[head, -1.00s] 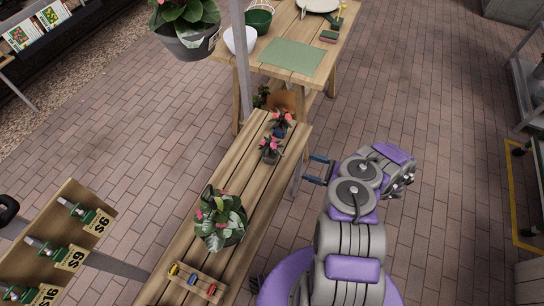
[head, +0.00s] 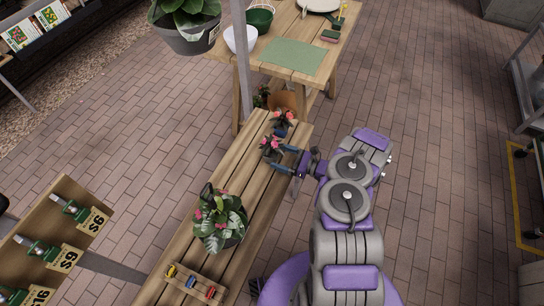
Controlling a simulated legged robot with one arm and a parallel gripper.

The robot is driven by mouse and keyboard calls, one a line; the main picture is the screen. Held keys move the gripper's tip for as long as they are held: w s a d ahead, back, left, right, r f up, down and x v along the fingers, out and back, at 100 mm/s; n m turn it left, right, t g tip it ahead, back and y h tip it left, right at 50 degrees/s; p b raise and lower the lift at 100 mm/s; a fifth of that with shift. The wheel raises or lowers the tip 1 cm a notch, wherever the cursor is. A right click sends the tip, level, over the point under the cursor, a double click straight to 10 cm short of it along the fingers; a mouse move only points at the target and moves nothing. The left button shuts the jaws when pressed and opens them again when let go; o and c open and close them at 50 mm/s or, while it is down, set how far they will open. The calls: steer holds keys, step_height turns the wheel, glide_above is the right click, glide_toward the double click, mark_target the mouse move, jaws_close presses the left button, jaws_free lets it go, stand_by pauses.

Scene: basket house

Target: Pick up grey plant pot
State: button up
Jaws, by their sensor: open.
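A small grey plant pot (head: 270,157) with a pink-flowered plant stands on the wooden bench (head: 228,178), near its far end. My gripper (head: 278,157) is open, reaching in from the right over the bench edge. Its two blue fingers point left, with their tips beside the grey pot. I cannot tell whether they touch it. A second small potted plant (head: 283,119) with pink flowers and a bluish pot stands just behind. A large grey pot (head: 186,38) with a leafy plant is at the top left.
A bigger leafy plant (head: 219,220) and a small tray with coloured items (head: 190,284) are nearer on the bench. A post (head: 241,60) and a table with a green mat (head: 293,57) stand beyond. A priced display (head: 50,245) is at left. The brick floor at right is clear.

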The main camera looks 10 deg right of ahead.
mark_target(272, 152)
steer(key=b+x, duration=0.1)
steer(key=x, duration=0.3)
steer(key=shift+w+a+r, duration=0.1)
steer(key=shift+w+a, duration=0.05)
steer(key=shift+a, duration=0.05)
steer(key=c, duration=1.1)
steer(key=shift+c, duration=0.2)
